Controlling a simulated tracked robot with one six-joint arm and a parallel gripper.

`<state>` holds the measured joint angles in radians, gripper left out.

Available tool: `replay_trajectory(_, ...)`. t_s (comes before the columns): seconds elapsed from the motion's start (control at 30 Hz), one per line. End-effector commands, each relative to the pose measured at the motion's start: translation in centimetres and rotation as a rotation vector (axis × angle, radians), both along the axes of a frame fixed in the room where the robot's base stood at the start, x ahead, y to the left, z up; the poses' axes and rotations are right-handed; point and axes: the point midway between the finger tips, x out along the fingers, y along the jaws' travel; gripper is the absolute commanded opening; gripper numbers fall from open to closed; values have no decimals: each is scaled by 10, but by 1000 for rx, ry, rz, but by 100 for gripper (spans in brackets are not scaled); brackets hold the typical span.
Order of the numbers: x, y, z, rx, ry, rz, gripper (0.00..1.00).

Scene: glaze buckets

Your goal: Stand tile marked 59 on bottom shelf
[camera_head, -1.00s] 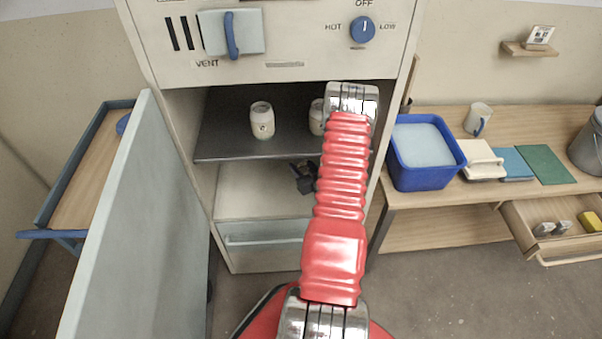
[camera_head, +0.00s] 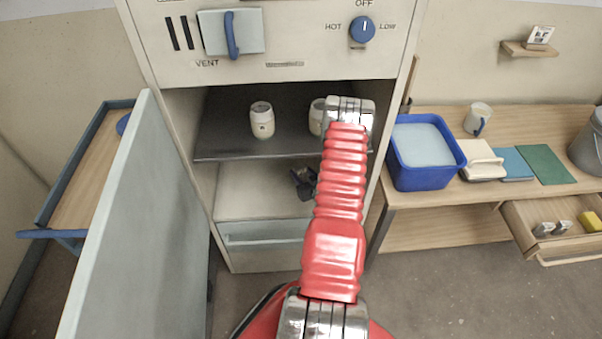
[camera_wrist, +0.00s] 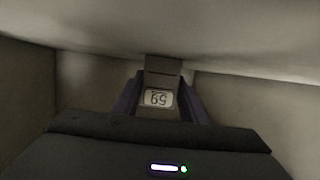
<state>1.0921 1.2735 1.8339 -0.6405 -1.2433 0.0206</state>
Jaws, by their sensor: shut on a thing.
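The tile (camera_wrist: 163,72) is a dark grey-brown piece with a pale label (camera_wrist: 158,98) in the wrist view. The label's digits are upside down there and look like 59. My gripper (camera_wrist: 160,93) has its two dark fingers either side of the tile and is shut on it. In the head view my gripper (camera_head: 303,183) is a dark shape low inside the open cabinet, just above the pale bottom shelf (camera_head: 255,195). My red arm hides part of that shelf, and I cannot make out the tile there. Whether the tile touches the shelf is unclear.
A dark upper shelf (camera_head: 225,142) holds two white jars (camera_head: 262,120) above my gripper. The cabinet door (camera_head: 140,220) stands open at left. The bottom shelf's left part looks clear. A bench with a blue tub (camera_head: 422,178) and an open drawer (camera_head: 530,225) is at right.

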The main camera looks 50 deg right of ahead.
Motion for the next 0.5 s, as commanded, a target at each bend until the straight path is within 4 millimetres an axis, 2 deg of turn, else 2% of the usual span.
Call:
replay_trajectory(0.17,0,0,-2,0,0,0,9)
replay_trajectory(0.2,0,0,-2,0,0,0,42)
replay_trajectory(0.43,0,0,-2,1,0,0,58)
replay_trajectory(0.5,0,0,-2,1,0,0,58)
